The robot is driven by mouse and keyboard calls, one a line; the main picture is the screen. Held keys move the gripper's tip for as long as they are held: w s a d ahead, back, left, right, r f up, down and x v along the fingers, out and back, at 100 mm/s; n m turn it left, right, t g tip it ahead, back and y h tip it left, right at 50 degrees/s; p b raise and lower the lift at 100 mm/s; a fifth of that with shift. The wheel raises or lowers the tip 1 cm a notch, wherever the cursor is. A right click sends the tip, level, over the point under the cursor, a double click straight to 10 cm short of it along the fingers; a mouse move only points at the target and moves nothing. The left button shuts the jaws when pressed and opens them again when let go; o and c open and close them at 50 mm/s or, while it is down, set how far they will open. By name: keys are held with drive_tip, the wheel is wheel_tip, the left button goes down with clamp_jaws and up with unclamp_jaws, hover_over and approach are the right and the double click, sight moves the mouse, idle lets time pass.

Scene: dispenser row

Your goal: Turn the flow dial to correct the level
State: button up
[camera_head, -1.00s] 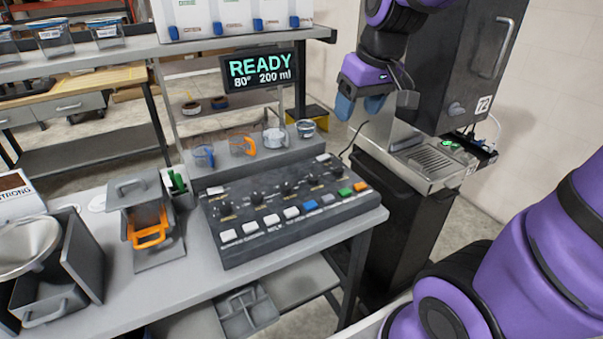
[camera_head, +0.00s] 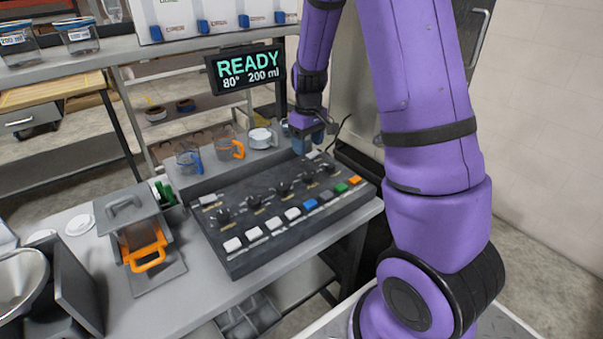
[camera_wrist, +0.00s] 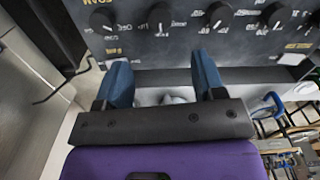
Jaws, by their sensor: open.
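The dark control panel (camera_head: 290,215) lies on the table with a row of black dials, among them one near its middle (camera_head: 282,187). The wrist view also shows several dials, such as this dial (camera_wrist: 218,15), each with a white pointer mark. Labels are too small to tell which is the flow dial. A display (camera_head: 246,70) behind the panel reads "READY 80° 200 ml". My gripper (camera_head: 310,138) is over the panel's far right end. In the wrist view my gripper (camera_wrist: 161,82) has its blue fingers spread, with no dial between them.
White, blue, green and orange buttons (camera_head: 293,213) line the panel's front. Cups, including one with an orange handle (camera_head: 231,147), stand on the shelf behind it. A grey holder with an orange handle (camera_head: 148,257) is at left. My arm covers the right side.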

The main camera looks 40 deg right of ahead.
sight(307, 175)
wheel_tip(307, 175, down, 11)
drive_tip(key=shift+r, duration=0.15)
idle(0.4)
drive_tip(key=c, duration=0.9)
